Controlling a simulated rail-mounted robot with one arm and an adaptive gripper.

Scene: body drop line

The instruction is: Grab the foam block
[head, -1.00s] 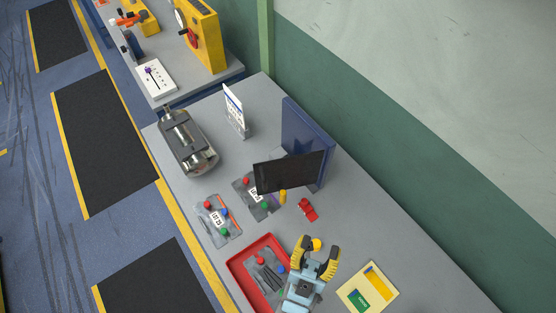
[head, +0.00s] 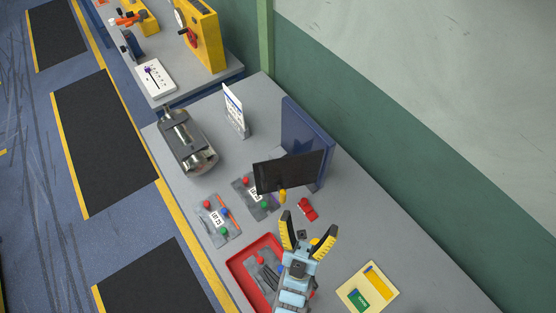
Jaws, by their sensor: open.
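My gripper (head: 309,226) is open and empty, its yellow-and-black fingers spread above the grey bench beside the red tray. A small red block-like piece (head: 308,209) lies on the bench just beyond the fingertips. A small yellow piece (head: 316,241) shows beside the right finger, partly hidden by it. A yellow upright piece (head: 283,196) stands below the dark screen. I cannot tell for sure which of these is the foam block.
A red tray (head: 233,265) with dark tools is left of my gripper. Bags with coloured pieces (head: 217,219) lie farther left. A dark screen (head: 289,172) and blue panel (head: 308,140) stand behind. A pale yellow board (head: 349,294) lies right. Bare bench is at right.

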